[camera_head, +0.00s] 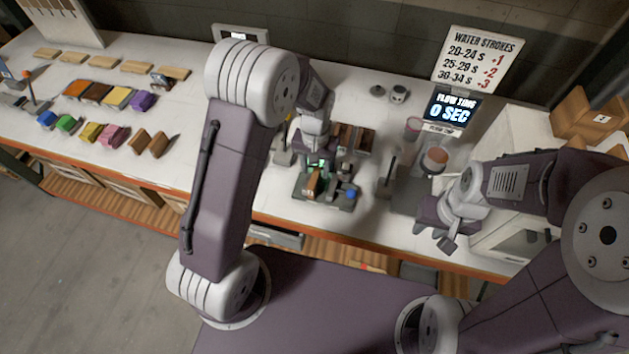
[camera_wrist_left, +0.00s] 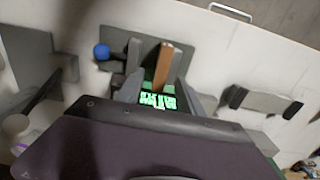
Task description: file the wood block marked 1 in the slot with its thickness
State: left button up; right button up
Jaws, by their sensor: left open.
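A small wood block (camera_head: 314,182) stands in a dark measuring fixture (camera_head: 335,198) with a blue knob on the bench's front middle. In the left wrist view the wood block (camera_wrist_left: 163,65) rises beside a lit green readout, whose figures I cannot read. No number on the block is legible. My left gripper (camera_head: 316,163) is directly over the fixture, open, with its fingers near the block; contact is unclear. My right gripper (camera_head: 440,228) hangs at the right near the bench's front edge; its jaw opening is unclear. A brown slotted or stacked holder (camera_head: 353,138) is partly hidden behind my left arm.
Coloured blocks (camera_head: 90,131) and flat wooden pieces (camera_head: 103,61) lie in rows at the left. A flow-time display (camera_head: 452,110), a stroke sign (camera_head: 477,58) and cups (camera_head: 434,160) stand at the right.

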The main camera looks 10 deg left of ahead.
aim_at(315, 176)
pick_arm(q)
notch_tip(315, 176, down, 4)
jog(key=shift+w+a, duration=0.1)
jog(key=shift+a, duration=0.05)
jog(key=shift+r, duration=0.1)
grip_shut()
